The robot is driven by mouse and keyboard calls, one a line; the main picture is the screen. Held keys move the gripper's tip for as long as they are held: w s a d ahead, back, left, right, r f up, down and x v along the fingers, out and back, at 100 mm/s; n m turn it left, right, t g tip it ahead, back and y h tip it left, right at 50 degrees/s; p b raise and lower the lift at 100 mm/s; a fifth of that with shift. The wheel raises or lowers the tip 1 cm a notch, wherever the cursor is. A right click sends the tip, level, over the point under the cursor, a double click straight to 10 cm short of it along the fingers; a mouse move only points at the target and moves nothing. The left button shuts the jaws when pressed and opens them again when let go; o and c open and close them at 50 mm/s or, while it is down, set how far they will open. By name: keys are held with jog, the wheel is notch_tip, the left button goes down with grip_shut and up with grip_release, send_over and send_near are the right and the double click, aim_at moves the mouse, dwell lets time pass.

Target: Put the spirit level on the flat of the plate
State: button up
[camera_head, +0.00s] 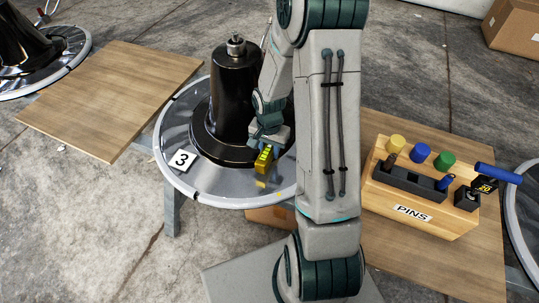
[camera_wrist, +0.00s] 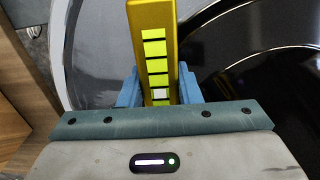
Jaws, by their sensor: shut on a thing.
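The yellow spirit level (camera_head: 264,158) is held in my gripper (camera_head: 266,138), in front of the black column. In the wrist view the spirit level (camera_wrist: 152,45) stands out between the two blue fingers of my gripper (camera_wrist: 159,90), which are shut on it. The round shiny plate (camera_head: 215,180) lies below, with a card marked 3 on its left part. Its pale flat also shows in the wrist view (camera_wrist: 90,50). The level's reflection shows on the plate under it. I cannot tell whether the level touches the plate.
A black column (camera_head: 233,90) rises from the plate's middle. A wooden box marked PINS (camera_head: 425,205) with coloured pegs stands on a board at the right. A bare wooden board (camera_head: 110,95) lies at the left. A cardboard box (camera_head: 515,35) is at the back right.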

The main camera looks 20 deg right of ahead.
jog(key=shift+f, duration=1.2)
jog(key=shift+b, duration=0.3)
jog(key=shift+f, duration=0.2)
jog(key=o, duration=1.1)
jog(key=shift+r, duration=0.15)
